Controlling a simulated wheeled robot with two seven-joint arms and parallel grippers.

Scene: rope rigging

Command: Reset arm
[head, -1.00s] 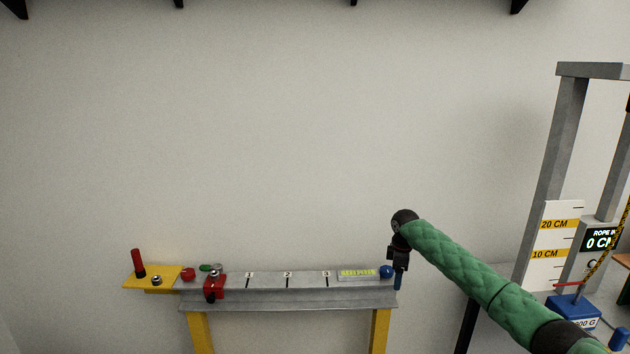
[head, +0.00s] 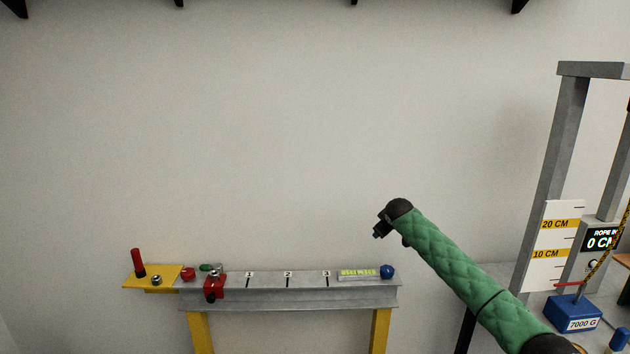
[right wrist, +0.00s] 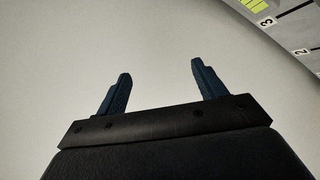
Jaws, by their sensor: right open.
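My right arm, in a green padded sleeve, comes in from the lower right in the head view. Its gripper (head: 379,230) is up in front of the bare wall, above the right part of the beam. In the right wrist view the gripper (right wrist: 160,85) has its two blue fingers wide apart with nothing between them. The grey beam (head: 300,292) stands on yellow legs below, with marks 1, 2 and 3 on top. A blue ball (head: 387,271) sits at the beam's right end, apart from the gripper. My left gripper is not in view.
A red clamp (head: 214,285) and a yellow plate (head: 140,279) with a red post (head: 138,263) are at the beam's left end. At right stand a grey frame (head: 563,150), a blue 7000 G weight (head: 573,312) and a rope (head: 602,258). The wall area is clear.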

